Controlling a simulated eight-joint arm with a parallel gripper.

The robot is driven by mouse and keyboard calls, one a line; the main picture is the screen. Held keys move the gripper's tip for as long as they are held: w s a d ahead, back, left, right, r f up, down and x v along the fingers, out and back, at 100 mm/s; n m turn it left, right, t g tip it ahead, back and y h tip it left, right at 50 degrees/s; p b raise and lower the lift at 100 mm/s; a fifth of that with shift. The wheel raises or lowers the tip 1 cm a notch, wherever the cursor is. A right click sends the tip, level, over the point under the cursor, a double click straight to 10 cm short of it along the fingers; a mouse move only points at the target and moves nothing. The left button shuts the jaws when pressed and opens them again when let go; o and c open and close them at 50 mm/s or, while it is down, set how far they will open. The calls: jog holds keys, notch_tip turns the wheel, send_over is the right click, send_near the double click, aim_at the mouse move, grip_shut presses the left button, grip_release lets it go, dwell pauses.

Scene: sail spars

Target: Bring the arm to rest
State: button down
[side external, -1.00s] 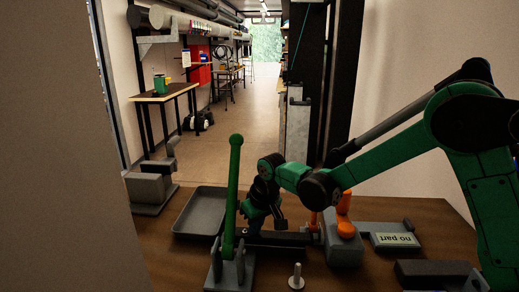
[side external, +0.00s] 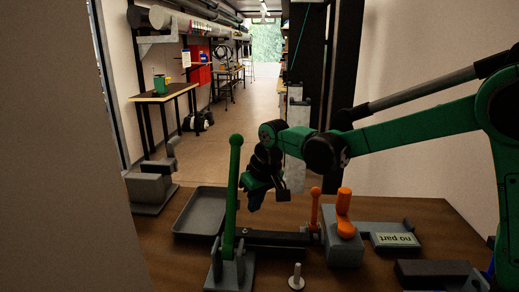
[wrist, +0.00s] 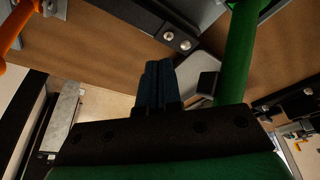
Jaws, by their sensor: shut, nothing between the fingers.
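My gripper (side external: 256,204) hangs above the bench, pointing down, just right of an upright green lever. In the wrist view its two dark fingers (wrist: 157,84) are pressed together with nothing between them. In the side view it is clear of the bench and the parts under it. My green arm reaches in from the right.
The green lever (side external: 233,185) stands upright close to my gripper. Behind it lies a grey tray (side external: 182,228). An orange handle (side external: 344,210) on a grey block, an orange post (side external: 314,208), a metal pin (side external: 296,278) and a "no part" plate (side external: 396,239) stand to the right.

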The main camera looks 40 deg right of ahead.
jog(key=s+d+r+t, duration=0.2)
jog(key=s+r+t, duration=0.1)
jog(key=s, duration=1)
jog(key=shift+s+d+r, duration=0.15)
jog(key=shift+s+d, duration=0.05)
jog(key=shift+s, duration=0.05)
jog(key=c, duration=1.3)
grip_release()
jog(key=shift+s, duration=0.2)
jog(key=o, duration=1.3)
jog(key=w+r+n+g, duration=0.1)
jog(key=w+r+n, duration=0.1)
jog(key=w+r, duration=0.1)
jog(key=shift+w+r+n, duration=0.3)
jog(key=shift+r, duration=0.15)
jog(key=w+r+n+g, duration=0.3)
jog(key=w+n+g, duration=0.35)
jog(key=w, duration=0.35)
jog(key=shift+t, duration=0.45)
jog(key=f, duration=0.9)
jog(key=shift+s+a+f, duration=0.25)
jog(key=shift+a+f, duration=0.1)
jog(key=shift+f, duration=0.05)
